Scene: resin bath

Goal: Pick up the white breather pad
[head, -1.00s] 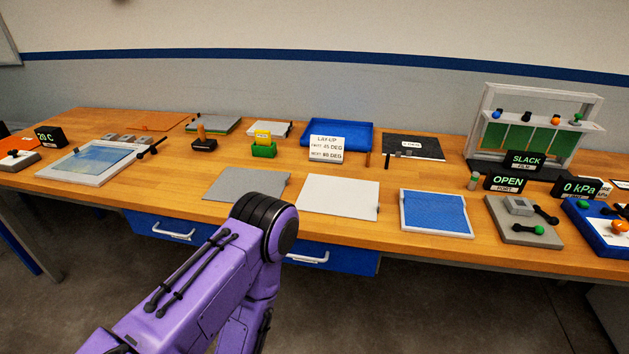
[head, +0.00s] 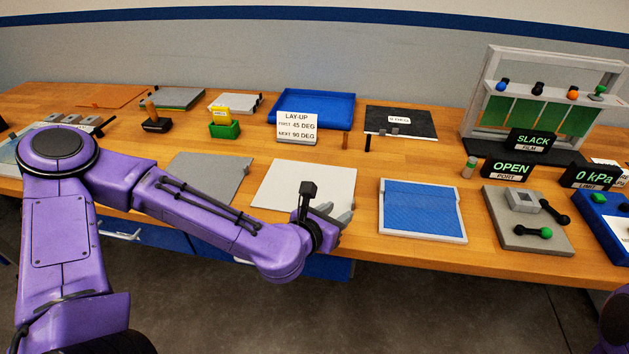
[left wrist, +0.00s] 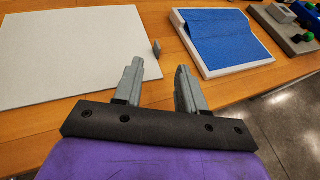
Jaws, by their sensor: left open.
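The white breather pad (head: 285,183) looks to be the flat pale sheet lying in the middle of the bench. In the left wrist view the pad (left wrist: 70,55) fills the upper left, with a small grey tab (left wrist: 156,48) standing at its right edge. My left gripper (head: 335,213) is open and empty at the pad's front right corner, hiding that corner in the head view. In the left wrist view the fingers (left wrist: 160,68) point toward the tab, apart from it. My right gripper is not in view.
A grey sheet (head: 212,171) lies left of the pad, and a white-framed tray with blue cloth (head: 422,208) lies close on its right. A lay-up sign (head: 297,128) and blue tray (head: 340,107) stand behind. Bare wood lies along the bench's front edge.

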